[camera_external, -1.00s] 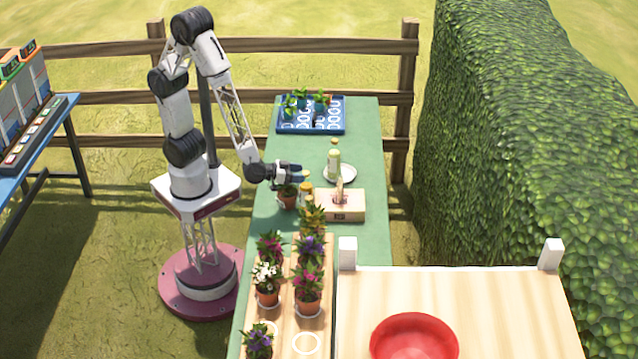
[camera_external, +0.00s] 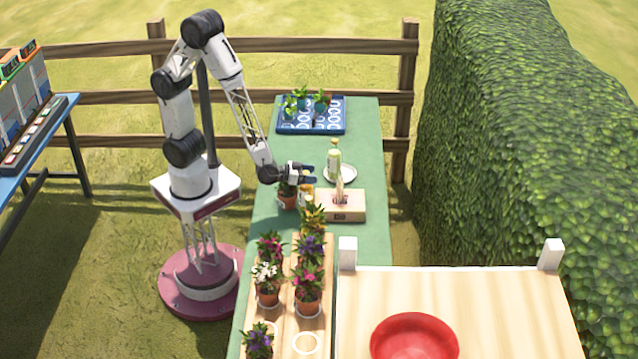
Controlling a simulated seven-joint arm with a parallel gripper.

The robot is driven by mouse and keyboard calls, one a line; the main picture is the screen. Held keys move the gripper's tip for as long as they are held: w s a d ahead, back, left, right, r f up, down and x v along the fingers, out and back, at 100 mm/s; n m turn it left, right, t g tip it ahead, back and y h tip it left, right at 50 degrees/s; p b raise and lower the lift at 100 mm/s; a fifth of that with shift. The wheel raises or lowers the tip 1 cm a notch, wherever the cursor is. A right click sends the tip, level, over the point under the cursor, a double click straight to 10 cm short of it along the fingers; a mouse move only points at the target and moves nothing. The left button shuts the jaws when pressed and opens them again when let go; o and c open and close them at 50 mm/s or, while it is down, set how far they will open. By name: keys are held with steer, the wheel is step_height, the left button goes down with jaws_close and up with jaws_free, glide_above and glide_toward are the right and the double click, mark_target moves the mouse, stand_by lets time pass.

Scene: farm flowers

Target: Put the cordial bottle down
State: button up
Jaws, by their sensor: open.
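A pale yellow-green bottle (camera_external: 334,165), which looks like the cordial bottle, stands upright on a round white plate (camera_external: 350,174) on the green table. My gripper (camera_external: 312,173) is open and empty just left of the bottle, with its fingers pointing right towards it. A small gap seems to show between the fingertips and the bottle. A small jar or bottle with an orange-yellow top (camera_external: 306,192) stands just below my gripper in the picture, partly hidden.
A wooden box (camera_external: 350,207) stands in front of the plate. A potted plant (camera_external: 288,197) is under my wrist. Several potted flowers stand on a wooden board (camera_external: 285,327) nearer the camera. A blue seedling tray (camera_external: 335,128) lies at the back. The table (camera_external: 300,148) between tray and gripper is clear.

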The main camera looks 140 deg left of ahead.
stand_by(0.4)
jaws_close()
